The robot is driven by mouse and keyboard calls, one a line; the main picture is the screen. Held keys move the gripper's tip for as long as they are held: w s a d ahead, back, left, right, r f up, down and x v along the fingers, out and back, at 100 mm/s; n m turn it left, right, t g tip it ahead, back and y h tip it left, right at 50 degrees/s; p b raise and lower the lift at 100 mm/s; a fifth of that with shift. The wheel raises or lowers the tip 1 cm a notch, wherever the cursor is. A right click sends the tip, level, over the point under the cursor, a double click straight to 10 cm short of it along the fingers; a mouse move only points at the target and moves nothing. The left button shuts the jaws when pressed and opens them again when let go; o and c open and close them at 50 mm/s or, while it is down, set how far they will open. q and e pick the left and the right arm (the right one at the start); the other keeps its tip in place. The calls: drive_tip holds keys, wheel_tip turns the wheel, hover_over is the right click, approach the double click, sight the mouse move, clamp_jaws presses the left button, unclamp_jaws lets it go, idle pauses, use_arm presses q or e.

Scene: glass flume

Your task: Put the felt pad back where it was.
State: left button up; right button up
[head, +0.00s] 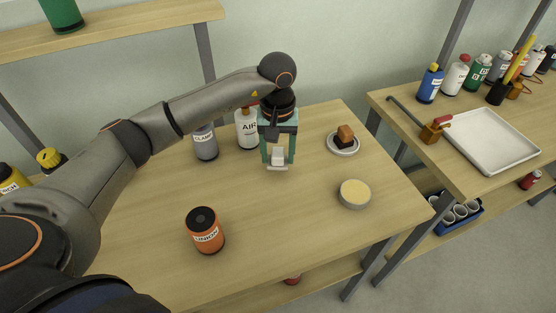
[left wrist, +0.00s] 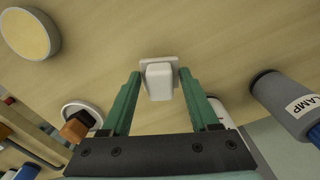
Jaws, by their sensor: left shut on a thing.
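My left gripper (head: 278,163) has green fingers and points down over the middle of the wooden table. It is shut on a small white block with a wider, thin square base, which looks like the felt pad (head: 278,155). The pad also shows between the fingertips in the left wrist view (left wrist: 159,82), its flat base beyond the fingertips. I cannot tell whether the base touches the table or hangs just above it. My right gripper is not in view.
A white dish (head: 343,149) with a brown-and-black block and a round tin (head: 355,194) stand right of the gripper. The AIR bottle (head: 246,131) and grey CLAMP bottle (head: 205,143) stand behind left. An orange can (head: 205,231) stands in front. The table's front middle is clear.

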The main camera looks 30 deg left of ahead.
sight(278, 163)
use_arm(q)
drive_tip(key=shift+f, duration=1.4)
drive_tip(key=shift+f, duration=0.1)
drive_tip(key=shift+f, duration=0.15)
drive_tip(key=o, duration=1.3)
drive_tip(key=shift+r, duration=0.2)
wheel_tip(278, 163, up, 12)
drive_tip(key=shift+r, duration=0.1)
